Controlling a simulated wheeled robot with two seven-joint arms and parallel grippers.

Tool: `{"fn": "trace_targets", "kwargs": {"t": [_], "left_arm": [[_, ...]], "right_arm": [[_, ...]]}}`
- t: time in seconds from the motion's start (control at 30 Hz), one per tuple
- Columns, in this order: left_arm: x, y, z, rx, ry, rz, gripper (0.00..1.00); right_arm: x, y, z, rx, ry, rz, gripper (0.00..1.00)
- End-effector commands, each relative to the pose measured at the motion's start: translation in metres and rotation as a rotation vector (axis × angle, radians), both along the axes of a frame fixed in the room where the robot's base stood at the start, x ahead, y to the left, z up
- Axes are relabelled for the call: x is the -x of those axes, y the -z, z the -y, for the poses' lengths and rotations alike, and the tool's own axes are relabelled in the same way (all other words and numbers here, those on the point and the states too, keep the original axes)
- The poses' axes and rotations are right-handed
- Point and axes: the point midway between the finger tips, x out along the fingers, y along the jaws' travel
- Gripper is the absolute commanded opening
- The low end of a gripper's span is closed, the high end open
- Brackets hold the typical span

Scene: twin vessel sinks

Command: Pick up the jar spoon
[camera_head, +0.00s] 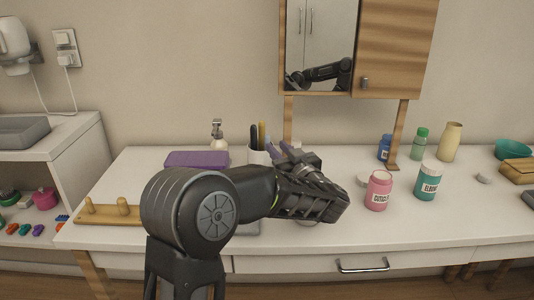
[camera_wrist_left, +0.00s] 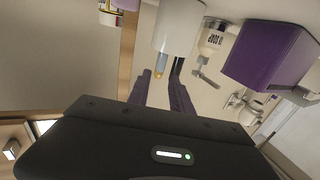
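I cannot make out a jar spoon for certain. A white cup (camera_head: 258,157) holds several upright dark and tan handles (camera_head: 258,135) on the counter, and which of them is a spoon I cannot tell. My left gripper (camera_head: 281,150) reaches over the counter just right of the cup. Its two purple-tinted fingers (camera_wrist_left: 164,88) are apart, with nothing seen held between them. My right gripper is not in view.
A pink jar (camera_head: 378,190) and a teal jar (camera_head: 427,181) stand to the right of my left gripper. A purple box (camera_head: 197,159) and a pump bottle (camera_head: 218,143) are behind my arm. A wooden peg board (camera_head: 108,213) lies at left. A mirror cabinet (camera_head: 400,45) hangs above.

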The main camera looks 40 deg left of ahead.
Motion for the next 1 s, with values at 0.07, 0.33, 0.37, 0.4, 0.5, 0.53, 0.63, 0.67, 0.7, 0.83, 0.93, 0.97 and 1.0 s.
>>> {"fn": "trace_targets", "kwargs": {"t": [0.07,0.33,0.37,0.4,0.5,0.53,0.63,0.67,0.7,0.83,0.93,0.97,1.0], "left_arm": [[-0.004,0.001,-0.008,-0.001,-0.003,0.001,0.26],[-0.024,0.001,-0.044,-0.001,-0.004,0.001,0.26],[-0.025,0.001,-0.045,-0.001,-0.003,0.000,0.26],[-0.027,0.000,-0.047,-0.001,-0.002,0.001,0.26],[-0.028,0.000,-0.049,-0.001,-0.001,-0.001,0.26],[-0.028,0.000,-0.049,-0.001,-0.001,-0.001,0.26],[-0.028,0.000,-0.048,-0.001,-0.001,-0.001,0.26],[-0.028,0.000,-0.048,-0.001,-0.001,-0.001,0.26],[-0.028,0.000,-0.048,-0.001,-0.001,-0.001,0.26],[-0.027,0.000,-0.048,-0.001,-0.001,0.000,0.26],[-0.027,0.000,-0.048,-0.001,-0.001,0.000,0.26],[-0.027,0.000,-0.048,-0.001,-0.001,0.000,0.26],[-0.027,0.000,-0.048,-0.001,-0.001,0.000,0.26]], "right_arm": [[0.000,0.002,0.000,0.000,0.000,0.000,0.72],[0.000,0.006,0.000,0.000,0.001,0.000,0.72],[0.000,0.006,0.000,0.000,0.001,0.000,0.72],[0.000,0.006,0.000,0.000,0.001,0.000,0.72],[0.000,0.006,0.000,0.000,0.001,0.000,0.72],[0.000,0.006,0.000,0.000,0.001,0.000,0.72],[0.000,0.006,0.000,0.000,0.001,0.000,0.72],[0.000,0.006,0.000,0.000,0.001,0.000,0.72],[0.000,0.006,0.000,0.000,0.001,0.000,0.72],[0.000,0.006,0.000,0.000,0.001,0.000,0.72],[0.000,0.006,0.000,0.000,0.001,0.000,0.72],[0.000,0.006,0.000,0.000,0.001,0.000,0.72],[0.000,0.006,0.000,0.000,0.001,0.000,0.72]]}}
